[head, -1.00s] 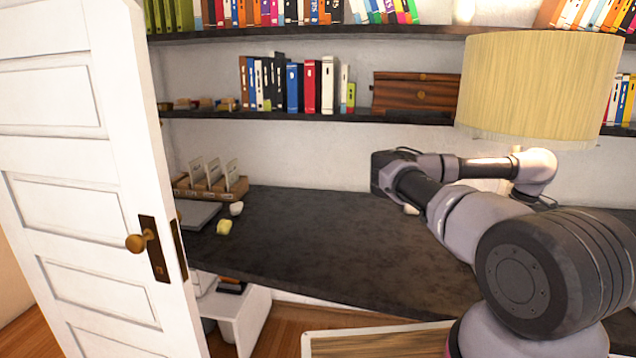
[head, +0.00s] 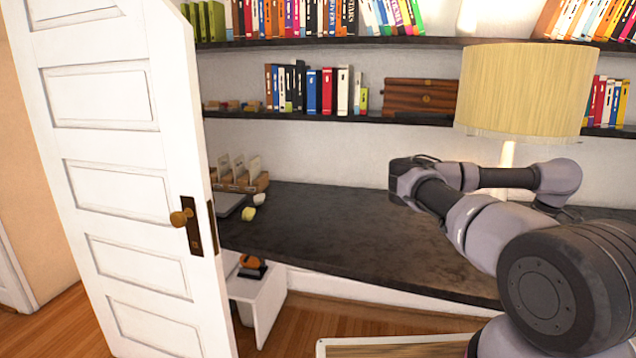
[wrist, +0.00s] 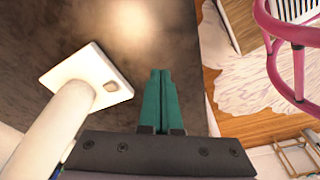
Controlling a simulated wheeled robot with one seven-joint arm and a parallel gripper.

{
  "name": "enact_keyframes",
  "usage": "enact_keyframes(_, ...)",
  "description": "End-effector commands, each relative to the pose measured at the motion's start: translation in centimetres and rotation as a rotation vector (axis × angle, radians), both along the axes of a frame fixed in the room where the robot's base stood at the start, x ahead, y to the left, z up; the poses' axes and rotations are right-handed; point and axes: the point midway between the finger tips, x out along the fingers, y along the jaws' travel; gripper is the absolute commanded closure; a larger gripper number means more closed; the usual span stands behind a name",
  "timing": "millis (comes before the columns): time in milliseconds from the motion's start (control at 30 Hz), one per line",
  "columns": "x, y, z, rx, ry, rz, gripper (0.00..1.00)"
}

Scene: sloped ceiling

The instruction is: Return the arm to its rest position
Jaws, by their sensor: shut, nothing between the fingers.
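My gripper (wrist: 158,98) shows in the wrist view, its two green fingers pressed together with nothing between them. It is above the dark desk (wrist: 40,40), near the desk's edge. In the head view my arm reaches from the lower right over the desk (head: 330,225), its links folded back toward the lamp. The gripper's fingers are hidden in the head view.
A lamp with a yellow shade (head: 525,90) stands behind my arm; its white base (wrist: 88,85) is left of the gripper in the wrist view. An open white door (head: 120,180) stands at left. A pink chair (wrist: 290,35) stands beyond the desk edge. Shelves (head: 300,115) line the wall.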

Motion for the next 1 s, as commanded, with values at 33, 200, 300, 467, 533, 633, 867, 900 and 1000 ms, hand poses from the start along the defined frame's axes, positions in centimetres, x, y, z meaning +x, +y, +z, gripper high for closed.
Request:
enact_keyframes(33,-0.1,0.1,0.2,0.007,-0.006,0.011,1.0)
enact_keyframes(200,-0.4,0.6,0.5,0.027,-0.017,0.059,1.0)
enact_keyframes(300,-0.6,0.9,0.8,0.041,-0.027,0.091,1.0)
enact_keyframes(467,-1.0,1.8,1.4,0.072,-0.051,0.171,1.0)
enact_keyframes(533,-1.2,2.4,1.7,0.09,-0.067,0.219,1.0)
enact_keyframes(633,-1.6,3.4,2.3,0.119,-0.095,0.301,1.0)
enact_keyframes(867,-2.3,7.7,4.8,0.21,-0.227,0.63,1.0)
enact_keyframes(900,-2.4,8.8,5.5,0.226,-0.263,0.714,1.0)
enact_keyframes(1000,-2.7,11.6,7.3,0.256,-0.361,0.932,1.0)
